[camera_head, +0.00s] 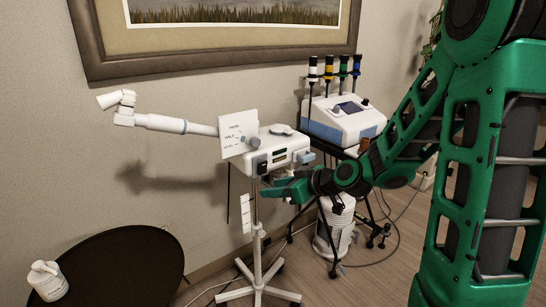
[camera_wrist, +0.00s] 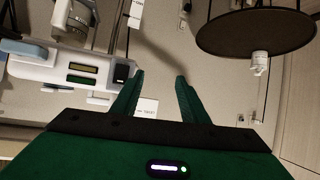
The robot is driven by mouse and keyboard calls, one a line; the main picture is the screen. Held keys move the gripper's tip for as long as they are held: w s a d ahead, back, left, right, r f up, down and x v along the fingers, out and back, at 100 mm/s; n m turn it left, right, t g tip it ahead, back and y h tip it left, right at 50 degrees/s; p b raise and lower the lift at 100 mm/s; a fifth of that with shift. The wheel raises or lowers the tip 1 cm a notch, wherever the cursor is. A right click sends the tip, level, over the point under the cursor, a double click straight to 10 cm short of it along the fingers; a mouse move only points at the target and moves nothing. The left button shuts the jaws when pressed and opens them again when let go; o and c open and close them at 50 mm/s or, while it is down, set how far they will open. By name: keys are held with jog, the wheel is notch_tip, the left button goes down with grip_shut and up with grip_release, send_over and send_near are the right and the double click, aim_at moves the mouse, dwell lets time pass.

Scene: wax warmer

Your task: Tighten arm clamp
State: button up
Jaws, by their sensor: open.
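A white unit (camera_head: 280,152) stands on a wheeled pole stand (camera_head: 257,250), with a white jointed arm (camera_head: 175,124) reaching left from it. A small grey knob (camera_head: 254,142) shows beside the lettered panel (camera_head: 236,128); I cannot tell for sure whether it is the arm clamp. My gripper (camera_head: 268,190) is just below the unit's front, close to the pole. In the wrist view my gripper (camera_wrist: 160,76) is open, with nothing between its fingers. There the unit (camera_wrist: 100,63) shows inverted at the left, with its black switch (camera_wrist: 121,75) near the left fingertip.
A blue-and-white machine (camera_head: 343,120) with several coloured-top bottles stands on a dark cart at the right. A round dark table (camera_head: 125,265) with a white bottle (camera_head: 47,281) is at the lower left. A framed picture (camera_head: 210,45) hangs behind. Cables lie on the floor.

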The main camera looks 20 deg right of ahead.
aim_at(257, 144)
jog(key=shift+w+r+m+t+h, duration=0.1)
jog(key=shift+w+r+m+t, duration=0.4)
jog(key=shift+w+r+t, duration=1.35)
jog(key=shift+w+r+m+t+h, duration=0.1)
jog(key=shift+w+r+m+t, duration=0.35)
jog(key=shift+w, duration=2.65)
jog(key=shift+w+r+m+t+h, duration=0.1)
jog(key=shift+w+r+m+t, duration=0.75)
jog(key=shift+w, duration=1.65)
jog(key=shift+w+r+n+t, duration=0.15)
jog(key=shift+r+n+t, duration=0.1)
jog(key=shift+r+n, duration=0.05)
jog(key=c, duration=0.7)
jog(key=m, duration=0.6)
jog(key=shift+m, duration=0.4)
jog(key=shift+c, duration=0.2)
jog(key=m, duration=0.6)
jog(key=shift+d+f+m, duration=0.1)
jog(key=shift+m, duration=0.3)
jog(key=o, duration=0.7)
